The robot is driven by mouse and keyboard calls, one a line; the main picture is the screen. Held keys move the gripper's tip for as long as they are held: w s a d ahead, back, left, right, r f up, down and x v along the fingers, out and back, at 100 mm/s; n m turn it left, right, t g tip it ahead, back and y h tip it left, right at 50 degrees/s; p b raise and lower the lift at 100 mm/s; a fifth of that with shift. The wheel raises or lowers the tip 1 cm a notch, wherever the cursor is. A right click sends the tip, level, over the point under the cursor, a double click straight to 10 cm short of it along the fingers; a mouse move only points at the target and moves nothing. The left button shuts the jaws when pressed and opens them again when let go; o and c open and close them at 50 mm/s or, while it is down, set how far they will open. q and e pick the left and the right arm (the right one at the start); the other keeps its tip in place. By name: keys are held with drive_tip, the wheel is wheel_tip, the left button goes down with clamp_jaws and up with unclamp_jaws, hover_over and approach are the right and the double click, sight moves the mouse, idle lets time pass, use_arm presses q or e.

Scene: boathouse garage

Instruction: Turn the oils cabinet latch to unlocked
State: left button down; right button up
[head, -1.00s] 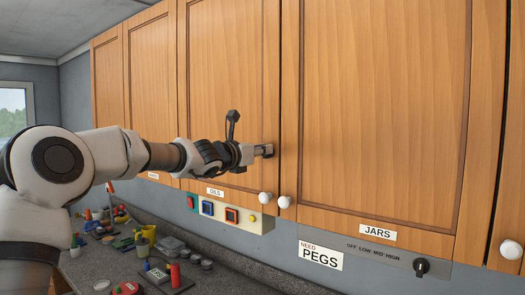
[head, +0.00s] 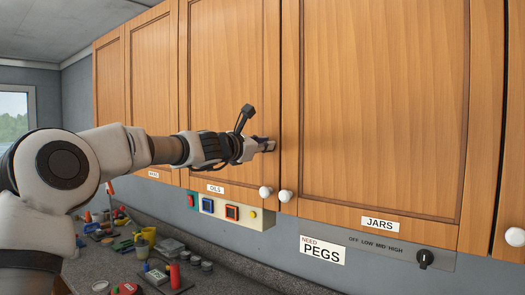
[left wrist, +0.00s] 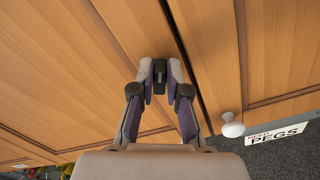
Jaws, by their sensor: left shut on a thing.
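The oils cabinet door (head: 228,70) is a tall wooden panel with an OILS label (head: 215,189) at its bottom edge. The door looks closed. My left gripper (head: 268,145) is at the door's right edge. In the left wrist view, its two fingers (left wrist: 160,75) are shut on the small dark latch (left wrist: 159,70), near the gap between two doors. The fingers hide most of the latch in the head view, and I cannot tell which way it points. My right gripper is not in view.
White round knobs (head: 266,191) stand out at the lower door corners. The jars cabinet (head: 385,100) is to the right. Below are a button panel (head: 230,210), a rotary dial (head: 425,258) and a cluttered counter (head: 225,272).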

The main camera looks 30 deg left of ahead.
use_arm(q)
drive_tip(key=shift+d+f+m+b, duration=0.1)
drive_tip(key=shift+m+b, duration=1.65)
drive_tip(key=shift+m, duration=1.4)
drive_tip(key=shift+d+f+m+b, duration=0.1)
drive_tip(key=shift+m+b, duration=1.6)
drive_tip(key=shift+m, duration=1.45)
drive_tip(key=shift+r, duration=0.1)
drive_tip(key=c, duration=1.2)
unclamp_jaws()
drive_tip(key=shift+w, duration=0.1)
drive_tip(key=shift+o, duration=0.2)
drive_tip(key=shift+w+a+f, duration=0.1)
drive_tip(key=shift+w+f, duration=0.05)
drive_tip(key=shift+f, duration=0.15)
drive_tip(key=shift+f, duration=0.1)
